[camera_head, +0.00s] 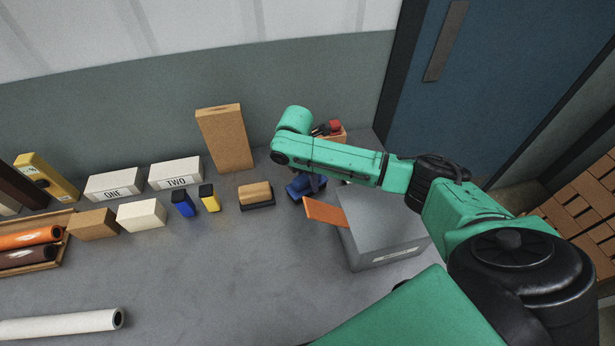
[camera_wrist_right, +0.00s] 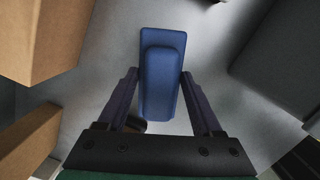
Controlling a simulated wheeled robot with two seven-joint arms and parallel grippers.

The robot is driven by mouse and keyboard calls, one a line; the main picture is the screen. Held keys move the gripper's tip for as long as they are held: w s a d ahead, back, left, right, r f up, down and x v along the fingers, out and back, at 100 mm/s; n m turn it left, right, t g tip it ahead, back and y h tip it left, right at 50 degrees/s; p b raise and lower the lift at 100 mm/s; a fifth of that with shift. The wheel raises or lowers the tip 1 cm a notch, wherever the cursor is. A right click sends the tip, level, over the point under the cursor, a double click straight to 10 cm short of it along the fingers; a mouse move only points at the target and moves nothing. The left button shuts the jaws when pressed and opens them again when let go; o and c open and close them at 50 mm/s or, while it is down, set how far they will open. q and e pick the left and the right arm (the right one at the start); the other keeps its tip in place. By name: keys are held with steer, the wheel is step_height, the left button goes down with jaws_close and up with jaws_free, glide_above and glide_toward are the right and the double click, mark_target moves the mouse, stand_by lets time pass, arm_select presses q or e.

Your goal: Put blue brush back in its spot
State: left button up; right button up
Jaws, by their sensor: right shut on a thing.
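The blue brush (camera_head: 299,188) is at the back of the grey table, partly hidden by my right arm in the head view. In the right wrist view the blue brush (camera_wrist_right: 162,50) lies lengthwise between the fingers. My right gripper (camera_wrist_right: 160,78) is shut on it, one finger on each side. In the head view the right gripper (camera_head: 314,184) is small and mostly covered by the arm. I cannot tell whether the brush touches the table. My left gripper is out of view.
A wooden brush with a dark base (camera_head: 256,194) stands left of the blue one. A grey box (camera_head: 385,230) and an orange piece (camera_head: 325,212) are close on the right. A tall brown block (camera_head: 225,138) stands behind. The front middle of the table is clear.

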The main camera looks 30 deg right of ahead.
mark_target(302, 178)
steer(key=shift+d+f, duration=0.1)
steer(key=o, duration=1.2)
step_height(302, 178, up, 12)
steer(key=a, duration=0.2)
steer(key=shift+b, duration=0.4)
steer(key=shift+s, duration=0.1)
